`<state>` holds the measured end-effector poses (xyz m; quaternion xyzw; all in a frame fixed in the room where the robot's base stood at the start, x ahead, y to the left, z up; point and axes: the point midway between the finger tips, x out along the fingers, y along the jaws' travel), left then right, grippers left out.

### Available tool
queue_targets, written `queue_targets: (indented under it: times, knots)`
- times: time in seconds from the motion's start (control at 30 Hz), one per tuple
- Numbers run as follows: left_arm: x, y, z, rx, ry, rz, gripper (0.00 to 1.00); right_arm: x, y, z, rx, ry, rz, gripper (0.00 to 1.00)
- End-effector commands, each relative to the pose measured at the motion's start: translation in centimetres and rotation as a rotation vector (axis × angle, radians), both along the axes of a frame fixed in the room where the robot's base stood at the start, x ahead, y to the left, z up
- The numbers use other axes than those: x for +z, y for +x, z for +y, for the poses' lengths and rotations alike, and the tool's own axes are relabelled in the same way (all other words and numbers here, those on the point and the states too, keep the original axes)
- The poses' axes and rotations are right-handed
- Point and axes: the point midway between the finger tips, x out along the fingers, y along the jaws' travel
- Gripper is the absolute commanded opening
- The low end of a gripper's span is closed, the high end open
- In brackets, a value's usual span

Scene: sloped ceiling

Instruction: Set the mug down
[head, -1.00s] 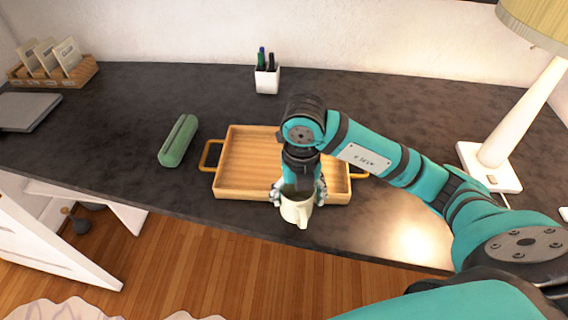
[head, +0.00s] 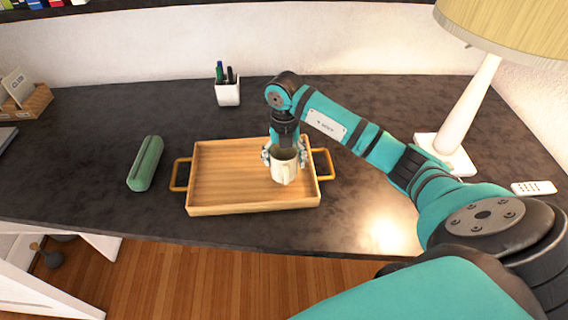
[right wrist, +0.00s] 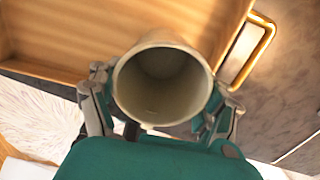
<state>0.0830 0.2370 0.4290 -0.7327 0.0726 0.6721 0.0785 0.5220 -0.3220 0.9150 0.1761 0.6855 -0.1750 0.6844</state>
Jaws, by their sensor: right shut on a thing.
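A cream mug (head: 284,168) is upright in my right gripper (head: 284,156), which is shut on it from both sides. In the head view the mug appears over the right part of a wooden tray (head: 225,209) with yellow handles. I cannot tell whether the mug's base touches the tray. In the right wrist view the mug (right wrist: 165,85) is seen into its open, empty top, between the fingers of the right gripper (right wrist: 162,100). The tray (right wrist: 80,35) shows behind it. My left gripper is not in view.
A green case (head: 145,163) lies left of the tray. A white pen cup (head: 228,92) stands behind the tray. A lamp (head: 468,110) stands at the right, with a white remote (head: 533,188) near it.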

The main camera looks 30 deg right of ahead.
Motion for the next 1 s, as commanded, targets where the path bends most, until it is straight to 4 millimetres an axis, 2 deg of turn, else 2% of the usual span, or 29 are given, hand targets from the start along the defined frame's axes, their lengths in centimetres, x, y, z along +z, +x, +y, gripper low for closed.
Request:
queue_targets:
  times: [0.13, 0.3, 0.67, 0.7, 0.87, 1.0]
  knots:
    - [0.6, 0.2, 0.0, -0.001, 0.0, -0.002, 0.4, -0.9, 0.1, 0.0, 0.0, 0.002, 0.001, 0.32]
    - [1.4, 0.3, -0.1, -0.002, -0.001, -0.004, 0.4, -3.1, 0.0, 0.0, 0.0, 0.002, 0.001, 0.32]
    - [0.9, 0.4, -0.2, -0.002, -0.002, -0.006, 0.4, -3.9, 0.1, 0.0, 0.001, 0.0, -0.002, 0.32]
    - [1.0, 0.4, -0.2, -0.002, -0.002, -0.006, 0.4, -3.8, 0.0, 0.0, 0.001, 0.0, -0.001, 0.81]
    - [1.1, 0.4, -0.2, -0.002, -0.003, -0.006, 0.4, -3.8, 0.0, 0.0, 0.001, 0.0, -0.001, 1.0]
    - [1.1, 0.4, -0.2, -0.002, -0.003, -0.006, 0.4, -3.8, 0.0, 0.0, 0.001, 0.0, 0.0, 1.0]
